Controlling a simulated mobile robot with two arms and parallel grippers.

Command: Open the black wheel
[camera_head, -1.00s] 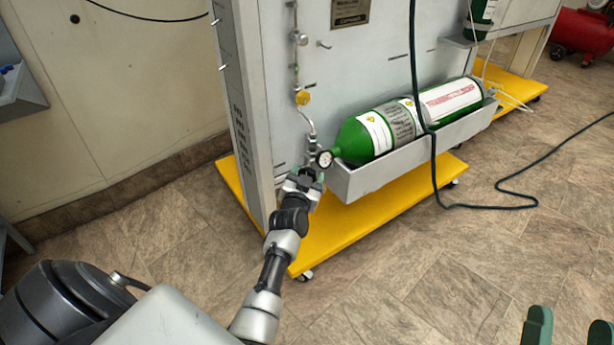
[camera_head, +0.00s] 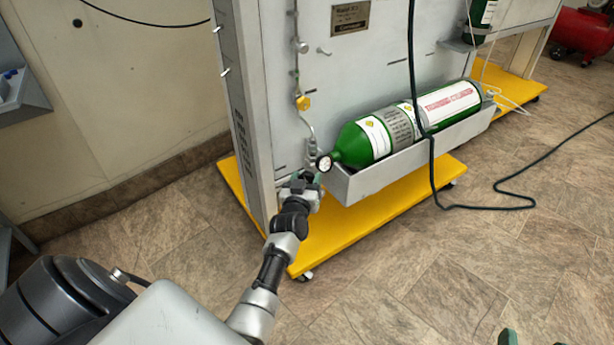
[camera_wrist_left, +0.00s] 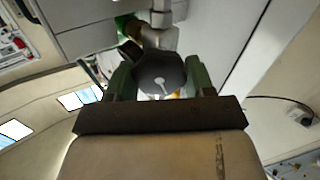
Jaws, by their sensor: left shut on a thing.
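The black wheel (camera_wrist_left: 160,75) shows in the left wrist view, between the two green fingers of my left gripper (camera_wrist_left: 160,79). The fingers are shut on it, one on each side. In the head view my left gripper (camera_head: 312,180) is at the valve end of the green cylinder (camera_head: 368,141), just below the round gauge (camera_head: 324,163). The wheel is hidden there behind the gripper. Only a green fingertip of my right gripper (camera_head: 508,337) shows at the bottom edge, too little to tell its state.
The cylinder lies in a grey tray (camera_head: 400,166) on the grey panel (camera_head: 375,65), above a yellow base (camera_head: 350,228) on wheels. A dark hose (camera_head: 433,170) hangs in front of the tray.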

